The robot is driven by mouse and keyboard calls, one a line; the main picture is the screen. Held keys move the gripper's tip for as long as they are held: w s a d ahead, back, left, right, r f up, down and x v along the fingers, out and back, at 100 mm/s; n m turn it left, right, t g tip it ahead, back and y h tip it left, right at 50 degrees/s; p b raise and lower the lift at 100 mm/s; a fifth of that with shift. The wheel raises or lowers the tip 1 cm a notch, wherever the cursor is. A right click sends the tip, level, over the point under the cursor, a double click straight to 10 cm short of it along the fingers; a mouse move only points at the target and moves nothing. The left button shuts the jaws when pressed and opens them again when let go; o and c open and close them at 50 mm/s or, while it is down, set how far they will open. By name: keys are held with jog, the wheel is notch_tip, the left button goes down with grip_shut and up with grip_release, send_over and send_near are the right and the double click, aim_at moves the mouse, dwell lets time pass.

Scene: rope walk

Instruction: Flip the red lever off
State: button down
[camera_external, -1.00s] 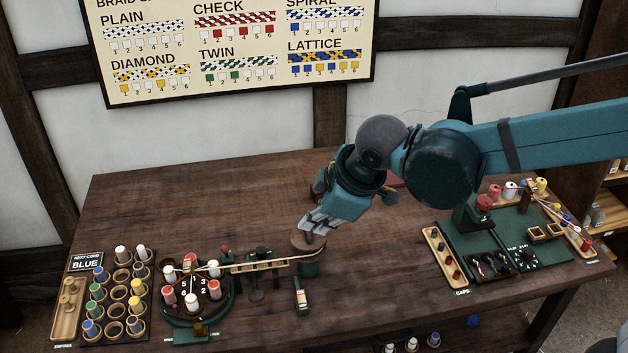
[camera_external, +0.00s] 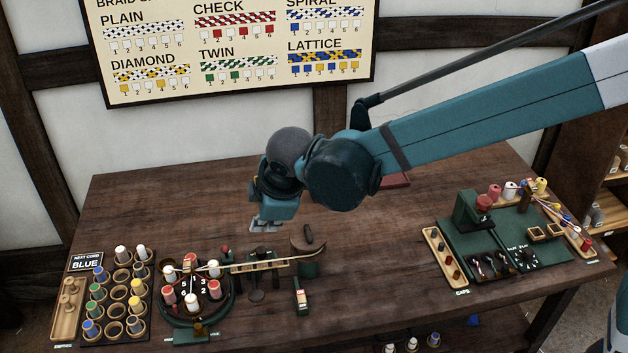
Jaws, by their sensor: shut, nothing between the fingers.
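A small lever with a red knob (camera_external: 226,250) stands at the back right of the round bobbin carousel (camera_external: 182,322). It looks roughly upright, but it is too small to tell its exact setting. My gripper (camera_external: 265,227) is shut and empty. It hangs over the table, to the right of and above the red knob in the picture, apart from it. The fingers point down.
A rack of bobbins (camera_external: 118,290) is at left. A green work mat (camera_external: 480,240) is at right. The table's back middle is clear.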

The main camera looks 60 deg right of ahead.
aim_at(227, 247)
jog(key=w+a+f+n, duration=0.2)
jog(key=w+f+n, duration=0.1)
jog(key=w+f, duration=0.8)
jog(key=shift+w+f+g+h+p, duration=0.3)
jog(key=shift+f+g+h+p, duration=0.05)
jog(key=shift+g+h, duration=0.05)
jog(key=shift+f, duration=0.1)
jog(key=shift+b+x, duration=0.45)
jog(key=shift+x, duration=4.5)
jog(key=shift+w+d+r+g+y, duration=0.65)
jog(key=shift+d+g+y, duration=0.05)
jog(key=shift+g+y, duration=0.1)
jog(key=shift+w+d+r+g+y, duration=0.3)
jog(key=shift+w+d+g+y, duration=0.35)
jog(key=shift+g+y, duration=0.2)
jog(key=shift+w+d+g+y, duration=0.2)
jog(key=shift+g+y, duration=0.05)
jog(key=shift+w+d+r+b, duration=0.15)
jog(key=shift+w+d+b, duration=0.2)
jog(key=shift+w+d, duration=0.4)
